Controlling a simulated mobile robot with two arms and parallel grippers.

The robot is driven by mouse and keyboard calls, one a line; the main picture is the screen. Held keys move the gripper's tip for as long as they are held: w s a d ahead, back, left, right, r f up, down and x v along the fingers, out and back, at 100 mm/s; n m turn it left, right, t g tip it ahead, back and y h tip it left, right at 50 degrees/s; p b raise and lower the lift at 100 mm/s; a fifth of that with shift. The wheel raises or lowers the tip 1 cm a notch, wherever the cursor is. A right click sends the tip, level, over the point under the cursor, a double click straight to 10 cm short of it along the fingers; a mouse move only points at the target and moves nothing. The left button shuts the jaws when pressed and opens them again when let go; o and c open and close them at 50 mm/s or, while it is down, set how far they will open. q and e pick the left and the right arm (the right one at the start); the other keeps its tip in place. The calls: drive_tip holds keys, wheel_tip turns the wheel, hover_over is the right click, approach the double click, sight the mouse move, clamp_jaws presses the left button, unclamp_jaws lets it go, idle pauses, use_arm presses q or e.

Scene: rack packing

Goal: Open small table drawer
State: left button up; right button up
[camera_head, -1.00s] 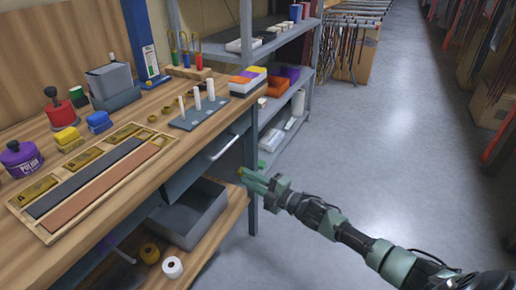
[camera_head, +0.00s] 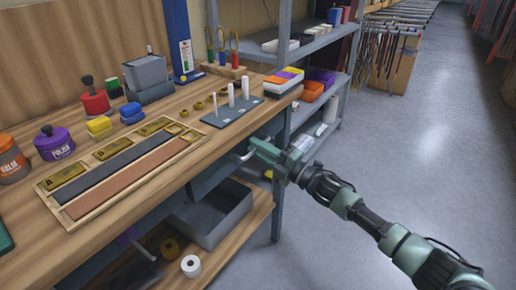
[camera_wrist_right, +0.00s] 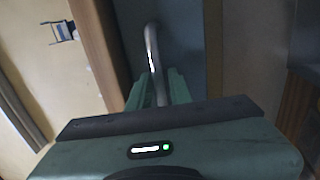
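The small table drawer (camera_head: 212,176) is a dark grey front under the wooden tabletop, with a light metal bar handle (camera_head: 244,157) on it. It looks closed. My right gripper (camera_head: 256,150) is at the right end of the handle in the head view and hides part of it. In the right wrist view the handle (camera_wrist_right: 152,50) runs down between the two green fingers of the right gripper (camera_wrist_right: 158,85). The fingers lie close on both sides of it; whether they press on it cannot be told. My left gripper is not in view.
The workbench top (camera_head: 130,235) holds a wooden tray, jars, a peg board (camera_head: 232,112) and a grey bin. A grey open box (camera_head: 212,222) and tape rolls sit on the shelf below. A metal shelf rack (camera_head: 300,50) stands behind. Floor at right is clear.

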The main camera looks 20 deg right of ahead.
clamp_jaws()
idle(1.4)
